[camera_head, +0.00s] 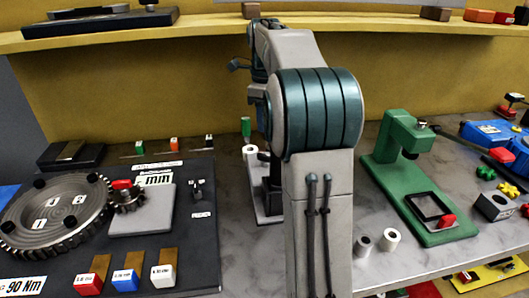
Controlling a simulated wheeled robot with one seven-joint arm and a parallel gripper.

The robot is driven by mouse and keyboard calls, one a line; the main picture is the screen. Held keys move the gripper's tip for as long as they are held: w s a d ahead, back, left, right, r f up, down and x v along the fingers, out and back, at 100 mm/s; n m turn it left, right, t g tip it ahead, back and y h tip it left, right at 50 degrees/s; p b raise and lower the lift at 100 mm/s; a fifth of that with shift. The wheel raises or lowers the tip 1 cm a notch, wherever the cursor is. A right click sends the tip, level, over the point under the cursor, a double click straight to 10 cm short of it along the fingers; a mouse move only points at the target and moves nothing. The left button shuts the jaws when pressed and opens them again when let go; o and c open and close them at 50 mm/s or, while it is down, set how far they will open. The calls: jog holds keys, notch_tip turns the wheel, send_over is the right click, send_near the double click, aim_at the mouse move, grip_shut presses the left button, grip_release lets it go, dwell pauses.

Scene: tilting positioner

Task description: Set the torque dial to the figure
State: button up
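A white label (24,284) at the lower left edge of the dark board reads "90 Nm"; its left end is cut off by the picture's edge. Above it lies a large dark toothed wheel (60,215) with black knobs and small white marked tiles on its face. A small gear (128,198) with a red piece on it sits at its right. I cannot tell which part is the torque dial. My arm rises through the middle and bends away toward the back. My gripper's fingers cannot be made out; the arm hides that region.
Red, blue and white labelled blocks (128,279) stand at the board's front. A green press-like stand (405,150) is right of my arm, with two grey cylinders (390,240) beside it. Blue parts (488,133) crowd the far right. A wooden shelf (215,34) spans the back.

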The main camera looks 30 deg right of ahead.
aim_at(265, 154)
notch_tip(265, 154, down, 11)
jog(key=shift+r+b, duration=0.1)
jog(key=shift+b, duration=0.6)
grip_shut()
